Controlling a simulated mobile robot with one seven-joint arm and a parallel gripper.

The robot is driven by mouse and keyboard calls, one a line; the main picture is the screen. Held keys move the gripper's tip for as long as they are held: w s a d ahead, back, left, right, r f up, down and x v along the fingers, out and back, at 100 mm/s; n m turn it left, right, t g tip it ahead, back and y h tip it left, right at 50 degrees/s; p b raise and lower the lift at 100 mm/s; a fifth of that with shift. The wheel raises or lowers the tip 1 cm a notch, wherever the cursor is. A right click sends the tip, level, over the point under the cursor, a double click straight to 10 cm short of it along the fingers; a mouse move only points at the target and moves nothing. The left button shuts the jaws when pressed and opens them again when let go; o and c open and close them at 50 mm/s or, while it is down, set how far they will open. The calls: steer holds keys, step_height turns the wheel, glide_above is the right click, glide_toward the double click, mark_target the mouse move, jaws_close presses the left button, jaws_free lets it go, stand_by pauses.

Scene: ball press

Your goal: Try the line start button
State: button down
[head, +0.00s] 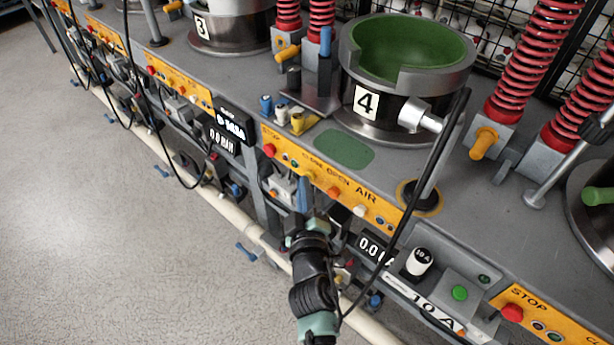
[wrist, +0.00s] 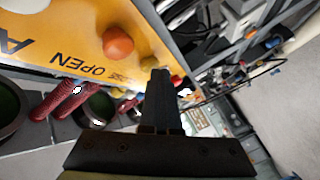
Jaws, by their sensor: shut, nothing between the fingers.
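No label reading "line start" can be made out. A green button (head: 459,292) sits on a grey box at the lower right, near the "10 A" label. The yellow panel (head: 378,212) of station 4 carries the words CLOSE, OPEN and AIR, with a red button (head: 269,150) at its left end and an orange-red button (head: 333,191) by OPEN. That button also shows large in the wrist view (wrist: 117,43). My gripper (head: 308,232) is shut and empty, low in front of this panel. Its dark fingers (wrist: 160,76) are apart from the button in the wrist view.
Station 4's round press (head: 362,100) and red springs (head: 535,60) stand on the grey bench. A black cable (head: 430,165) hangs across the panel's right part. Another yellow panel (head: 545,312) marked STOP is at the lower right. The floor (head: 100,250) at left is clear.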

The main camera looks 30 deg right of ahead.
steer(key=shift+s+a+b, duration=0.3)
steer(key=shift+a+b, duration=0.4)
steer(key=shift+a, duration=0.1)
steer(key=a+b, duration=0.1)
steer(key=s+a+b, duration=0.1)
steer(key=a, duration=0.1)
steer(key=a+b, duration=0.1)
steer(key=b, duration=0.1)
steer(key=shift+s+a, duration=0.35)
steer(key=shift+s, duration=0.05)
stand_by(0.5)
